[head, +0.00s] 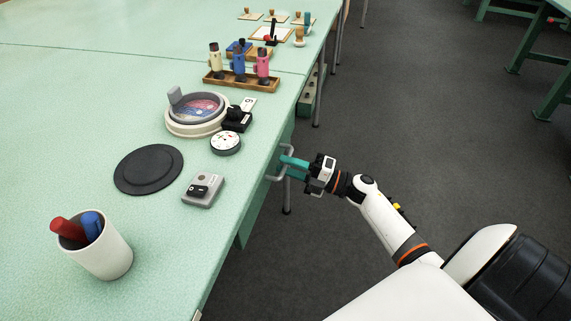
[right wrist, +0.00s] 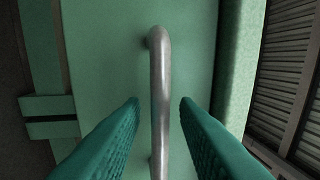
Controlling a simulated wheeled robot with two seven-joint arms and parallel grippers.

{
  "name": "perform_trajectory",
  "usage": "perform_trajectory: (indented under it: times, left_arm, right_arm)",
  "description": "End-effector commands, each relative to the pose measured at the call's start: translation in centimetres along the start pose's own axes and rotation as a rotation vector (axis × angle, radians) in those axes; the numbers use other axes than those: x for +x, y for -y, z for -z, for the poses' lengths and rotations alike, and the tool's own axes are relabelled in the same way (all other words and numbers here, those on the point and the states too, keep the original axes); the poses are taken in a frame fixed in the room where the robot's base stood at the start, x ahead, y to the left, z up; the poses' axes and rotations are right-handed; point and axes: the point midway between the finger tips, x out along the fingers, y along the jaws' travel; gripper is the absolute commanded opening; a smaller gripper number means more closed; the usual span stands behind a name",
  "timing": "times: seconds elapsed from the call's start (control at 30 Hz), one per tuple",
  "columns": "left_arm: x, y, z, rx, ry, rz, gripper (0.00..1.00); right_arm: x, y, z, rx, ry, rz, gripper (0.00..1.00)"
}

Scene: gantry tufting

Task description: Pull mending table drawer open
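The mending table (head: 150,75) has a pale green top that fills the left of the head view. A grey metal drawer handle (head: 272,177) sticks out from its right side, below the top. My right gripper (head: 288,165), with teal fingers, is at this handle. In the right wrist view the handle (right wrist: 160,95) runs upright between the two open fingers (right wrist: 160,108), with a gap on each side. The green drawer front (right wrist: 100,60) lies behind it. I cannot see the drawer standing out from the table. My left gripper is not in view.
On the tabletop stand a white cup with markers (head: 105,255), a black disc (head: 148,169), a grey switch box (head: 202,190), a round dial (head: 226,143) and a wooden rack (head: 240,82).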

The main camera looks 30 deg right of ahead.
Motion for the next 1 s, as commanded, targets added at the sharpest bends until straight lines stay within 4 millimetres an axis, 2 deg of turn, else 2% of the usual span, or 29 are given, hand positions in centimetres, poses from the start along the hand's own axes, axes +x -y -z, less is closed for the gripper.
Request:
perform_trajectory:
  times: [0.13,0.4,0.6,1.0]
  left_arm:
    - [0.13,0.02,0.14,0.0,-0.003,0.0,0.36]
    - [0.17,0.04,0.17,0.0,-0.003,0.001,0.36]
    - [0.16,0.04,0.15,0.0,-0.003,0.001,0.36]
    - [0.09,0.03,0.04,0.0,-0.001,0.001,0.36]
  right_arm:
    - [0.9,-0.02,0.01,0.001,-0.001,-0.001,0.28]
    - [1.0,-0.05,-0.01,0.002,-0.001,-0.001,0.28]
    - [0.98,-0.06,-0.01,0.001,-0.001,-0.001,0.0]
    - [0.34,-0.01,-0.03,0.001,-0.001,-0.004,0.0]
